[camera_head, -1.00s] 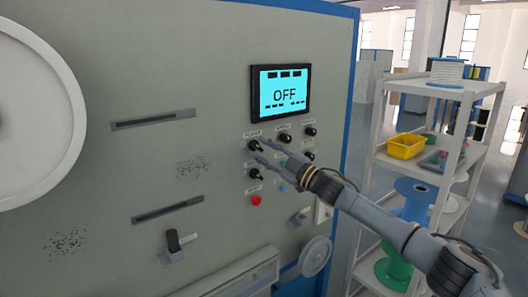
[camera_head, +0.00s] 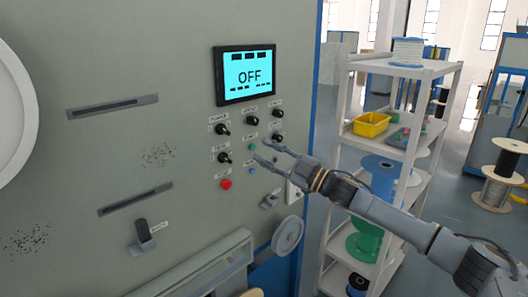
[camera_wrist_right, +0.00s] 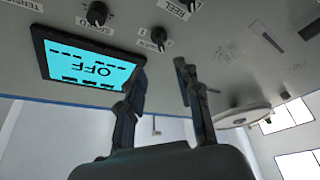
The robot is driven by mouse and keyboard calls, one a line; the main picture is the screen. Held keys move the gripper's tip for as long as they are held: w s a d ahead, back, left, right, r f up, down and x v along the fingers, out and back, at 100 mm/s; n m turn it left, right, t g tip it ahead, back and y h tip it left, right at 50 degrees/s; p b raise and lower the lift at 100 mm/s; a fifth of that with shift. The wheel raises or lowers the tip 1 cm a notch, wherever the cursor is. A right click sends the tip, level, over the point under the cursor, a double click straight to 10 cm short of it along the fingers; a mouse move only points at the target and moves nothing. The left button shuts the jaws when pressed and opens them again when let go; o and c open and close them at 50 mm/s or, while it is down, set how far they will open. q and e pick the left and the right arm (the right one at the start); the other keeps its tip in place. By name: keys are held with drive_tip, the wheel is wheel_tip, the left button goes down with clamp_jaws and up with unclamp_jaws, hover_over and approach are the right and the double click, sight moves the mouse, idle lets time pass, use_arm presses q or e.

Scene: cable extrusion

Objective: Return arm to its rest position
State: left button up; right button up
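My right arm reaches in from the lower right. The screen (camera_head: 247,76) reads OFF; it also shows in the right wrist view (camera_wrist_right: 88,67). The upper left black knob (camera_head: 222,130) stands clear of the fingers. My left gripper is not in view.
A red button (camera_head: 226,184) and several black knobs sit on the panel. A white shelf rack (camera_head: 395,68) stands to the right, with a yellow bin (camera_head: 371,124), a blue spool (camera_head: 378,178) and a green spool (camera_head: 366,240). A grey handwheel (camera_head: 287,235) is below the gripper.

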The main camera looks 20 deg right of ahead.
wheel_tip(320, 180, down, 25)
drive_tip(key=w+d+m+h+b, duration=0.1)
drive_tip(key=w+d+m+h, duration=0.15)
drive_tip(key=m+h, duration=0.35)
drive_tip(key=s+f+m+g+h+b, duration=0.15)
drive_tip(key=s+f, duration=0.45)
drive_tip(key=f, duration=0.9)
drive_tip(key=s+f+m+g+h, duration=0.3)
drive_tip(key=s+f, duration=0.3)
drive_tip(key=f, duration=0.8)
drive_tip(key=s+a+f+m+g+h+b, duration=0.1)
drive_tip(key=s+f+g, duration=0.2)
drive_tip(key=s+f, duration=0.85)
drive_tip(key=s+a+f+m+g+h, duration=0.1)
drive_tip(key=s+a+f+m+g, duration=0.15)
drive_tip(key=s+f, duration=0.9)
drive_tip(key=s+a+f+g, duration=0.2)
drive_tip(key=s, duration=0.7)
drive_tip(key=s+a+f+g, duration=0.2)
drive_tip(key=s, duration=0.7)
drive_tip(key=s+a+f+g, duration=0.2)
drive_tip(key=s, duration=0.8)
drive_tip(key=shift+f+m+b, duration=0.25)
drive_tip(key=shift+m+b, duration=0.05)
drive_tip(key=shift+b, duration=0.05)
